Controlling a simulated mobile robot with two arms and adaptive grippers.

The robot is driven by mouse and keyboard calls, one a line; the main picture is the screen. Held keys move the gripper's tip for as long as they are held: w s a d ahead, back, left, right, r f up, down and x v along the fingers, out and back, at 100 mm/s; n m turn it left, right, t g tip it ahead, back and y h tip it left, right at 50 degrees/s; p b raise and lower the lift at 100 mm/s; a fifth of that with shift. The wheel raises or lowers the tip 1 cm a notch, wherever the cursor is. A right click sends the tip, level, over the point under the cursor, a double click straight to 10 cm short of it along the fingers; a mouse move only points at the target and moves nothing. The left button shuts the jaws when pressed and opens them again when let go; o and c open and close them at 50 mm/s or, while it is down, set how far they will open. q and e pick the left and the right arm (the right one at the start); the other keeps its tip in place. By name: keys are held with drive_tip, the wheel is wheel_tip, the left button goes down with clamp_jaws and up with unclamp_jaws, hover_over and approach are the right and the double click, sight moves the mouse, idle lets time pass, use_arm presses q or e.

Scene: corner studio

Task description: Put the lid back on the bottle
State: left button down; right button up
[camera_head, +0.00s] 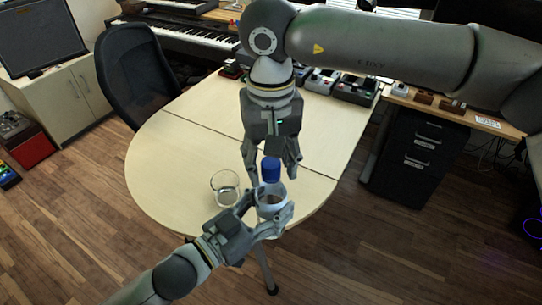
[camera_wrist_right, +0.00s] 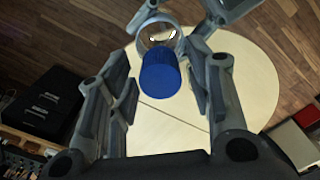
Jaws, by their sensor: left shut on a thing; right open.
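The blue lid (camera_head: 271,170) is upright at the top of the clear bottle (camera_head: 270,198), near the table's rounded front edge. My left gripper (camera_head: 264,209) is shut on the bottle from the lower left. My right gripper (camera_head: 273,178) points down from above, its open fingers on either side of the lid. In the right wrist view the lid (camera_wrist_right: 160,76) lies between the fingers with gaps on both sides. The bottle's round rim (camera_wrist_right: 146,44) shows partly behind the lid. I cannot tell whether the lid is fully seated on the bottle.
A clear drinking glass (camera_head: 225,190) stands on the pale table (camera_head: 160,155), close left of the bottle. A black chair (camera_head: 135,75) is at the table's back left. A dark drawer cabinet (camera_head: 414,155) stands at right. The table's left part is clear.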

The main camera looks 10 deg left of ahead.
clamp_jaws()
drive_tip(key=m, duration=3.7)
drive_tip(key=shift+o, duration=0.2)
unclamp_jaws()
